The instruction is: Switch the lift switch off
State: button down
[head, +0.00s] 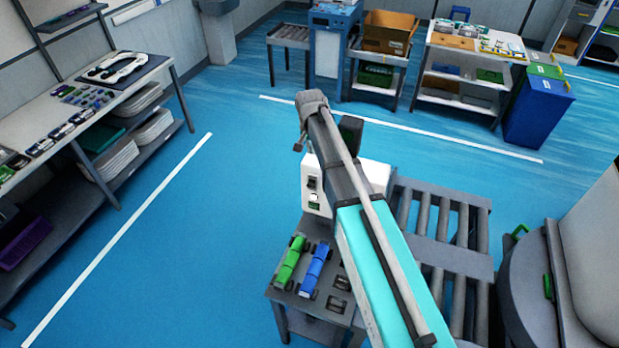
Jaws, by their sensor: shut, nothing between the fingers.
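A white control box (350,177) stands by the roller conveyor, partly covered by my arm. Its left face carries a small dark switch (312,184) with a green part (314,197) below it. Which part is the lift switch, and its position, are too small to tell. My arm reaches from the bottom right across the box. My gripper (299,146) hangs at the arm's far end, above and slightly left of the switch in the picture. It looks small and shut, with nothing seen in it. It appears apart from the switch.
A small table (285,298) in front of the box holds a green toy vehicle (290,262) and a blue one (315,270). The roller conveyor (450,215) is to the right. A long workbench (28,120) lines the left. Blue floor left of the box is clear.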

jog(key=shift+f, duration=0.2)
jog(key=b, duration=1.1)
send_over(311, 184)
jog(key=w, duration=0.1)
notch_tip(311, 184, down, 10)
jog(key=shift+s+f+b, duration=0.3)
jog(key=shift+f+b, duration=0.3)
jog(key=shift+f, duration=0.15)
jog(key=shift+s+f+b, duration=0.25)
jog(key=shift+f+b, duration=0.35)
jog(key=shift+f, duration=0.15)
jog(key=shift+a, duration=0.1)
jog(key=shift+s+f, duration=0.1)
jog(key=shift+s, duration=0.05)
